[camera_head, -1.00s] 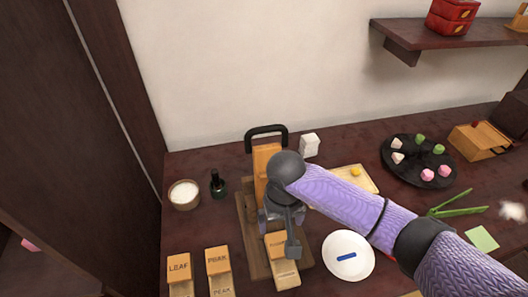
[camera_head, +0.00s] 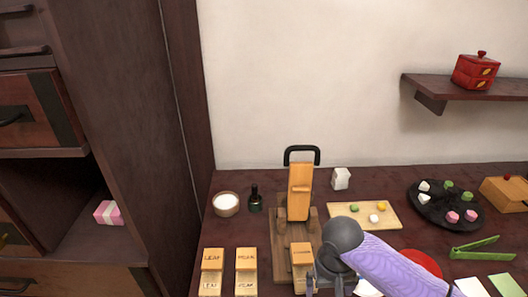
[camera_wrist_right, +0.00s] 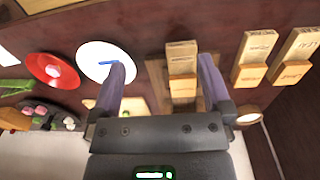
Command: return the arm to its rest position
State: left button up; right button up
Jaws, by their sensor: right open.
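My right arm, in a purple sleeve, comes in from the lower right in the head view. My right gripper (camera_head: 328,284) is at the bottom edge, at the near right side of the wooden press (camera_head: 283,258), and partly cut off. A wooden stamp block (camera_head: 301,254) sits on the press, beside the gripper. My left gripper is in neither view.
Stamp blocks marked LEAF (camera_head: 212,260) and PEAK (camera_head: 246,260) stand left of the press. A cutting board (camera_head: 340,212), a black round tray (camera_head: 430,212) and green tongs (camera_head: 472,249) lie to the right. A white plate (camera_wrist_right: 92,52) and red plate (camera_wrist_right: 40,62) are near the arm.

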jog(key=s+d+r+m+h, duration=0.1)
jog(key=d+r+m+h, duration=0.2)
jog(key=d, duration=1.6)
jog(key=s+d+f+h, duration=0.2)
jog(key=s+d+f, duration=0.1)
jog(key=d+f, duration=0.7)
jog(key=s+d+f+n+t+h, duration=0.25)
jog(key=s+d+n, duration=0.65)
jog(key=s+d, duration=1.25)
jog(key=s+a+f+m+g+y, duration=0.1)
jog(key=s+a+f, duration=0.1)
jog(key=a+f, duration=0.45)
jog(key=s+a+f+y, duration=0.2)
jog(key=s+a+f, duration=0.15)
jog(key=a, duration=0.65)
jog(key=s+a+f+m+g+y, duration=0.1)
jog(key=s+a+f, duration=0.1)
jog(key=a+f, duration=0.45)
jog(key=a+f+y, duration=0.1)
jog(key=a+y, duration=0.1)
jog(key=a, duration=0.9)
jog(key=s+a+f+m+y, duration=0.1)
jog(key=a+f+y, duration=0.1)
jog(key=a, duration=0.9)
jog(key=shift+a, duration=0.2)
